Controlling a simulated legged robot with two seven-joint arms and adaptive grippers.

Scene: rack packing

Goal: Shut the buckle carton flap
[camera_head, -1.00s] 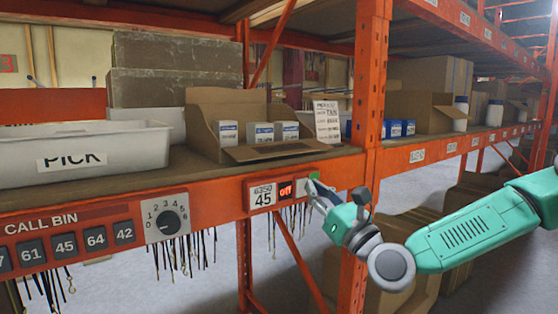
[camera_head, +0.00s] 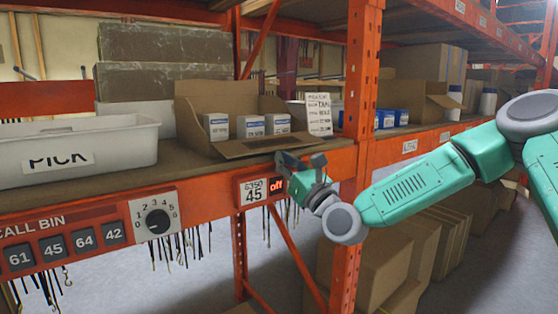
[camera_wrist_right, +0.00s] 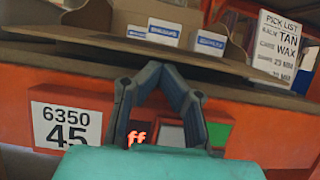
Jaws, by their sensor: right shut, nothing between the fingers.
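The open brown carton (camera_head: 205,97) stands on the rack shelf with small white-and-blue boxes (camera_head: 251,126) inside. Its front flap (camera_head: 262,146) lies folded down and outward toward the shelf edge. In the right wrist view the flap (camera_wrist_right: 90,44) crosses above my fingers as a brown strip. My right gripper (camera_head: 284,158) is shut and empty, just in front of the shelf beam and a little below the flap's right end. In the wrist view its fingertips (camera_wrist_right: 155,66) meet just below the flap edge; I cannot tell whether they touch it. My left gripper is out of view.
A white PICK bin (camera_head: 120,138) stands left of the carton. A pick list card (camera_head: 319,114) stands at its right. The 6350 45 label (camera_head: 252,191) and lit red display are on the orange beam. An orange upright (camera_head: 360,80) rises to the right.

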